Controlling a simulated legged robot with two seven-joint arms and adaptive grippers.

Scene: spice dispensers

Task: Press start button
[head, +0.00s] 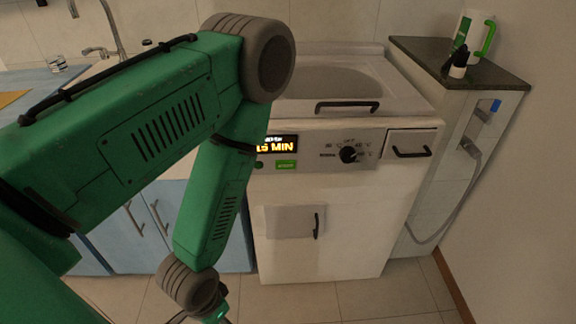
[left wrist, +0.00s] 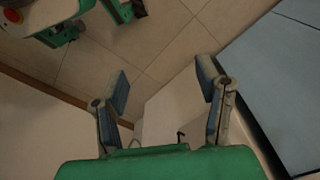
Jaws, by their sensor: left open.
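A white washing machine (head: 340,215) stands in the middle of the head view. Its front panel has a lit display (head: 278,146) with "MIN" in yellow. Below the display is a small green rectangular button (head: 286,164) with lettering too small to read surely; it looks like the start button. My left gripper (head: 212,314) is at the bottom edge of the head view, low and apart from the panel. In the left wrist view its two fingers (left wrist: 163,76) are spread, with nothing between them. My right gripper is in neither view.
A black dial (head: 348,154) and a drawer with a dark handle (head: 411,152) are right of the button. Blue cabinets (head: 130,235) stand left, partly behind my arm. A side cabinet (head: 470,130) carries a mug (head: 472,35). Tiled floor (head: 300,300) in front is clear.

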